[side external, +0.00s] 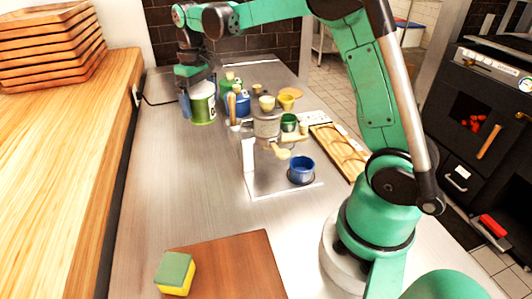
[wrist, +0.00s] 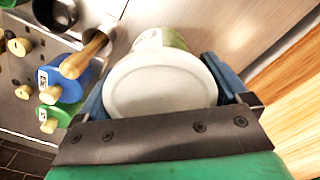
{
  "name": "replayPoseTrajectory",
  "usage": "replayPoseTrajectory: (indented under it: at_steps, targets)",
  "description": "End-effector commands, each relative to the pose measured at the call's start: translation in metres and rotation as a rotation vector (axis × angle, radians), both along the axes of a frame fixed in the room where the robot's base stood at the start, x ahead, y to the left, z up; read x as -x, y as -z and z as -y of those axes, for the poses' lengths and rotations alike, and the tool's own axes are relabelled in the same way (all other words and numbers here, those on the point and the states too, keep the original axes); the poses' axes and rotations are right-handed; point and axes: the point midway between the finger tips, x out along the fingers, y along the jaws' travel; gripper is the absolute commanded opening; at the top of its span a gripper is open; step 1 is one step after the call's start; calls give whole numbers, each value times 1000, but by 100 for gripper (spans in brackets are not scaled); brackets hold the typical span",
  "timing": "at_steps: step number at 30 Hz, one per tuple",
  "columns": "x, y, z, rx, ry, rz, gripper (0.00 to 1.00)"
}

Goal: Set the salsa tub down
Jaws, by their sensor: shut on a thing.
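The salsa tub (side external: 202,108) is a white and green tub at the far left of the steel counter in the side view. My gripper (side external: 196,95) comes down over it from above, with one blue finger visible at its left side. In the wrist view my gripper (wrist: 160,88) has a blue finger on each side of the tub's round white lid (wrist: 160,80), shut on it. The tub looks about upright. Its base is at or close to the counter; I cannot tell whether it touches.
Blue and green bottles with wooden stoppers (wrist: 65,85) stand close beside the tub. An espresso machine (side external: 267,125) with a blue cup (side external: 301,169) is nearer. A sponge (side external: 175,273) lies on a brown board (side external: 235,265) in front. The counter's left strip (side external: 175,180) is clear.

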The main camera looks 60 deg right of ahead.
Motion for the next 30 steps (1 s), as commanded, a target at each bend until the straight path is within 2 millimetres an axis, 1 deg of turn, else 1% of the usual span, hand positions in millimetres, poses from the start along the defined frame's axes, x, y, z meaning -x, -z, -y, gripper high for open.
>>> replayPoseTrajectory:
  at_steps: [1,3,6,9,14,17,20,23,24,26,27,29,30]
  targets:
    - [1,-15,0,0,0,0,16]
    - [0,-33,0,0,0,0,16]
    - [0,-55,0,0,0,0,16]
    - [0,-71,0,0,0,0,16]
    - [0,-88,0,0,2,0,16]
    - [3,-93,8,0,35,0,16]
    - [13,-96,29,0,135,0,16]
    - [32,-99,64,1,310,0,16]
    - [43,-99,80,1,398,0,16]
    - [63,-101,106,1,547,0,16]
    - [79,-101,122,1,652,0,16]
    - [103,-102,145,1,811,0,16]
    - [120,-103,159,1,914,0,16]
